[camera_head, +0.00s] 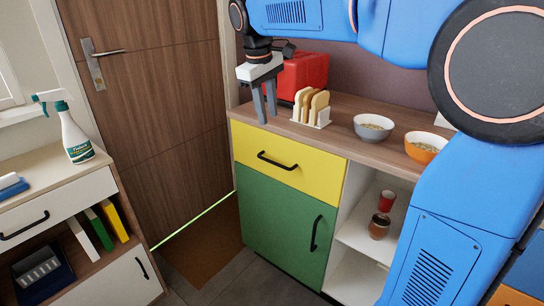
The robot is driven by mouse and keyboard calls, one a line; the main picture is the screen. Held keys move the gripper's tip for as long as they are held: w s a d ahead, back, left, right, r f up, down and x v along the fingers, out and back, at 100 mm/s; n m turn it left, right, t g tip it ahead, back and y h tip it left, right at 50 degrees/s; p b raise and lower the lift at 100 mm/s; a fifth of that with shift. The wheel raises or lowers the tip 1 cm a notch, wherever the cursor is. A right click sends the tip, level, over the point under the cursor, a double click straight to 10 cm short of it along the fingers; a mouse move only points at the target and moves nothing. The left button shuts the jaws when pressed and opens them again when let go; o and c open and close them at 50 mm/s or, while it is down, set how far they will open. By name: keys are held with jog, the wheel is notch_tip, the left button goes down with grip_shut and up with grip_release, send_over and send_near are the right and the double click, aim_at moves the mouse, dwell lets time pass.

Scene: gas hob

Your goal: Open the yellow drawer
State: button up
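The yellow drawer (310,171) is the upper front at the left of the wooden-topped counter. It looks shut, flush with the green door (280,220) below it. Its black bar handle (277,161) runs across the upper middle of its front. My gripper (266,116) points down in front of the counter's left end, above and a little left of the handle as seen here. Its two grey fingers are apart with nothing between them. It does not appear to touch the drawer or the handle. The handle and drawer front are unobstructed in this view.
On the counter (340,130) stand a red toaster (305,72), a toast rack (313,108), a white bowl (373,127) and an orange bowl (425,147). Open shelves hold cups (379,226). A white cabinet with a spray bottle (73,136) stands left.

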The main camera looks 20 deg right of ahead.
send_near(273, 156)
jog(key=s+f, duration=0.1)
jog(key=f, duration=0.1)
jog(key=s+f, duration=0.1)
jog(key=f, duration=0.1)
jog(key=s+f, duration=0.2)
jog(key=shift+f, duration=0.2)
dwell(0.3)
grip_shut()
